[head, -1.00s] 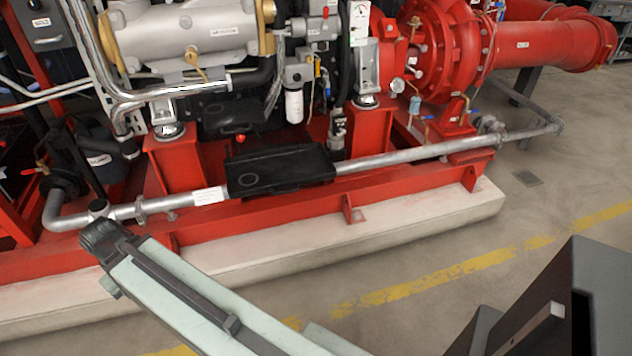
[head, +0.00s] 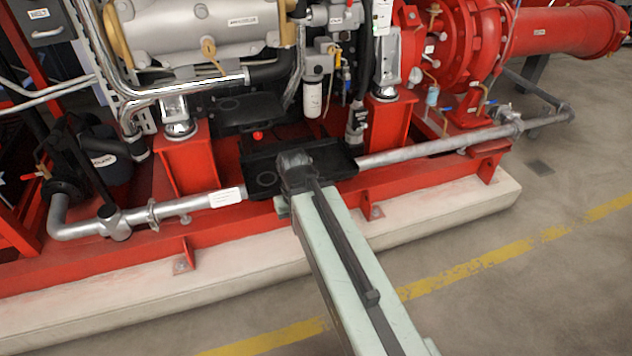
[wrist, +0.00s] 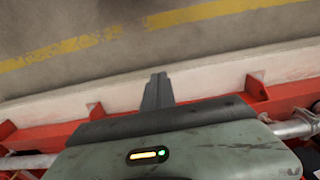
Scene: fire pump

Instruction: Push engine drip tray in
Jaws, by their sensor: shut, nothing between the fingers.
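The engine drip tray (head: 330,163) is a flat black tray under the engine. In the head view it sticks out over the pipe and the red base rail. The dark end of my arm overlaps its front middle in that view; I cannot tell whether they touch. My gripper (wrist: 157,88) shows in the wrist view as shut, empty grey fingers over the pale plinth edge and red rail. In the head view my fingers are hidden behind the arm's end. I cannot make out the tray in the wrist view.
A silver pipe (head: 430,148) runs along the red base rail (head: 250,218), on both sides of the tray. A pale concrete plinth (head: 235,262) lies below. Red engine feet (head: 187,158) stand behind. The floor (head: 520,285) in front is clear, with a yellow line.

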